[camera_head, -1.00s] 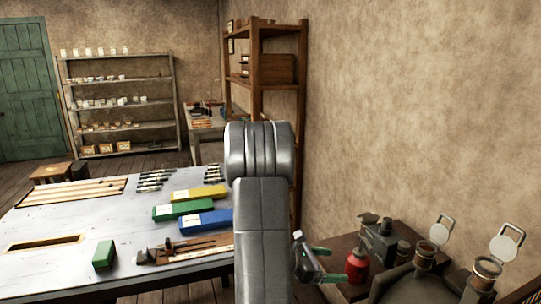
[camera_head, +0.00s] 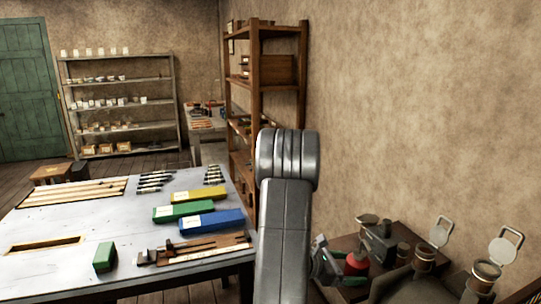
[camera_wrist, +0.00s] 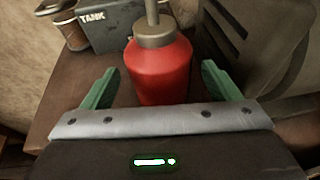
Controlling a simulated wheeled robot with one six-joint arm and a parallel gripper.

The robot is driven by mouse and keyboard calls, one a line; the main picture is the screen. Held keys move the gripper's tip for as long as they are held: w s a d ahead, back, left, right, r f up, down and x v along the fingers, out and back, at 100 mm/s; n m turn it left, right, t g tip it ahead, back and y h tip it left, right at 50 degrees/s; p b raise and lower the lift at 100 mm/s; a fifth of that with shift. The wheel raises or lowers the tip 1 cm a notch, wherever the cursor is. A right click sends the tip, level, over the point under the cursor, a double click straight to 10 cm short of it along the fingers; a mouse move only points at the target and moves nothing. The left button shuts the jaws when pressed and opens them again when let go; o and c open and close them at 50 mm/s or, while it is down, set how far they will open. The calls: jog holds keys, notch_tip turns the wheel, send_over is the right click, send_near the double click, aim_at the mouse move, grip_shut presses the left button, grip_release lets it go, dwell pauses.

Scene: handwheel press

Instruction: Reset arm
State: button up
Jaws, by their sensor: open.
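My gripper (camera_wrist: 160,88) is open in the wrist view, its two green fingers spread apart with nothing held between them. A red bottle with a grey cap (camera_wrist: 160,68) stands just beyond the fingers, in line with the gap. In the head view my gripper (camera_head: 338,257) is low at the right of my grey arm, and it partly hides the red bottle (camera_head: 357,264). I cannot tell whether a finger touches the bottle.
The bottle stands on a brown bench (camera_wrist: 75,90) beside a dark box marked TANK (camera_wrist: 107,25). Lidded cups (camera_head: 424,258) stand at the right. A grey-topped table (camera_head: 60,225) with coloured boxes lies left of my arm, before a wooden shelf (camera_head: 257,80).

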aim_at(358, 254)
jog(key=x, duration=0.3)
jog(key=shift+a+r, duration=0.15)
jog(key=shift+r, duration=0.25)
notch_tip(358, 254, up, 9)
jog(key=shift+a+r, duration=0.1)
jog(key=shift+r, duration=0.1)
